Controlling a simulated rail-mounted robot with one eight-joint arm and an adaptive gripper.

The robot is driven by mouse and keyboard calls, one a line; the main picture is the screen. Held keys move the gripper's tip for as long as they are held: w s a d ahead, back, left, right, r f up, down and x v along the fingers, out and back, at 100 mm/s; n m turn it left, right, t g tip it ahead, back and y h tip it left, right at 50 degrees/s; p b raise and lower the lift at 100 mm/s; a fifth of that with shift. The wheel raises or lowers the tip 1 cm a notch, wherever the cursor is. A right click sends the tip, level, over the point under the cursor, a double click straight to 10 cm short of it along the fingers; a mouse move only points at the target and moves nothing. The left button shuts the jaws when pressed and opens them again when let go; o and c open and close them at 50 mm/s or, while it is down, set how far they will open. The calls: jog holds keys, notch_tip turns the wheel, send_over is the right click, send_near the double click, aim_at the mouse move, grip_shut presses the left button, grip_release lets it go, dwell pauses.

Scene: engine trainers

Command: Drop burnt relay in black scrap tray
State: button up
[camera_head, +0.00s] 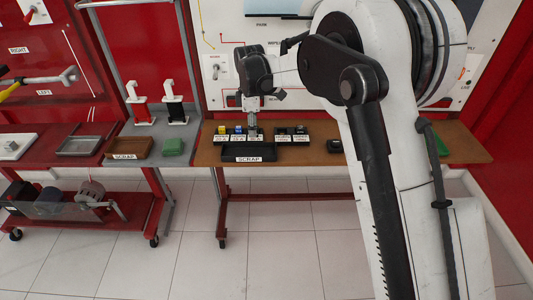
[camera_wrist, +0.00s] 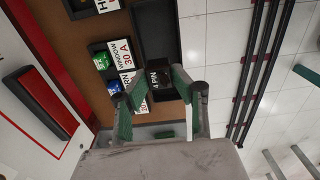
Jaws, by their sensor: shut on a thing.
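The black scrap tray (camera_head: 262,153), with a SCRAP label on its front, sits at the front edge of the brown bench. My gripper (camera_head: 253,136) points down just behind or over this tray; the exact height is hard to tell. In the wrist view my gripper (camera_wrist: 154,88) is shut on a small black block (camera_wrist: 160,68), which looks like the relay. Its burn marks cannot be made out. The black tray (camera_wrist: 152,22) lies beyond the block in that view, and the block overlaps its near end in the picture.
Labelled holders with a blue relay (camera_head: 238,130), a yellow relay (camera_head: 222,130) and black relays (camera_head: 300,130) stand behind the tray. A brown tray (camera_head: 130,148), also marked SCRAP, and a green block (camera_head: 173,147) are on the left bench. A dark box (camera_head: 334,146) is at right.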

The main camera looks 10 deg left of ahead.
jog(key=shift+s+f, duration=0.15)
jog(key=shift+f, duration=0.4)
jog(key=shift+f+b, duration=1.3)
jog(key=shift+f, duration=1.4)
jog(key=o, duration=1.1)
jog(key=shift+c, duration=0.2)
notch_tip(320, 180, up, 12)
